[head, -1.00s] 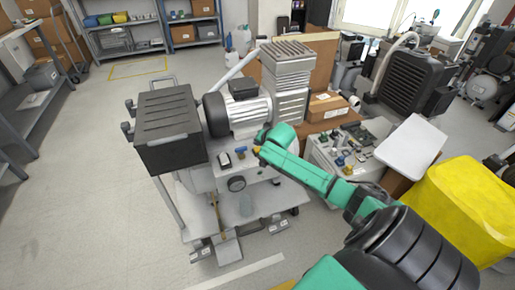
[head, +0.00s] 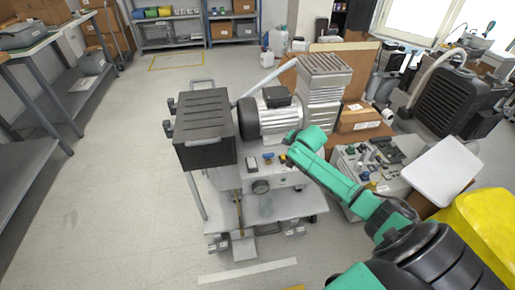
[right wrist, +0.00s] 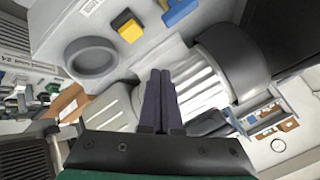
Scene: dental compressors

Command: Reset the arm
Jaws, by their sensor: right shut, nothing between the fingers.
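My right arm reaches in from the lower right in the head view. Its gripper (head: 291,136) is beside the front panel of the compressor (head: 272,118), in front of the motor. In the right wrist view the two dark fingers (right wrist: 160,100) lie together with nothing between them. The fingertips appear apart from the knobs. My left gripper is not in view.
The compressor stands on a wheeled cart (head: 270,210) with a black box (head: 204,128) at its left.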

